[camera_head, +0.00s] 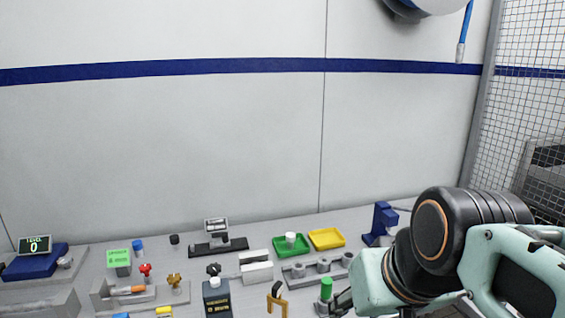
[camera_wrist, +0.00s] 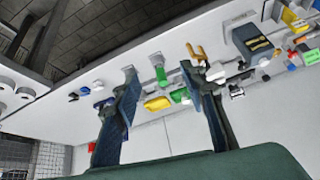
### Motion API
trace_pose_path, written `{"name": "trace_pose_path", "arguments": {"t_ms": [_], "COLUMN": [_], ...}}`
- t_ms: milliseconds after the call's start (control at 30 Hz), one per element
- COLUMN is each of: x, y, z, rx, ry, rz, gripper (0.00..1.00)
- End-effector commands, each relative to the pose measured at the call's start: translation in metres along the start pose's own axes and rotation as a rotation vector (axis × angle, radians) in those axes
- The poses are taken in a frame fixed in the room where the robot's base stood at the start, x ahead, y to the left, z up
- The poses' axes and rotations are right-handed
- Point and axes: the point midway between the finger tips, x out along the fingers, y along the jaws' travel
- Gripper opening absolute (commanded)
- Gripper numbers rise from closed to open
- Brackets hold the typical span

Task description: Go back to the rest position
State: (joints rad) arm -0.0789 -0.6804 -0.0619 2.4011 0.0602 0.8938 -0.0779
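My gripper (camera_wrist: 158,72) is open in the wrist view, with its two dark fingers spread wide. Nothing is held between them; the workbench shows through the gap, tilted in this view. In the head view my arm comes in from the lower right, and only a dark part of the gripper (camera_head: 341,301) shows at the bottom edge, beside a green cylinder (camera_head: 326,288). The rest of the gripper is hidden or out of frame there.
The workbench (camera_head: 210,268) holds a green tray (camera_head: 291,251), a yellow tray (camera_head: 327,239), a blue device (camera_head: 381,224), a dark labelled box (camera_head: 216,299) and a level display (camera_head: 35,245). A mesh fence (camera_head: 530,80) stands at right. The space above the bench's left and middle is clear.

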Motion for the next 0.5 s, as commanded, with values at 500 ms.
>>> {"name": "trace_pose_path", "arguments": {"t_ms": [500], "x": [-0.077], "y": [0.013], "z": [-0.009], "rx": [0.049], "ry": [-0.037], "rz": [0.097], "gripper": [0.39]}}
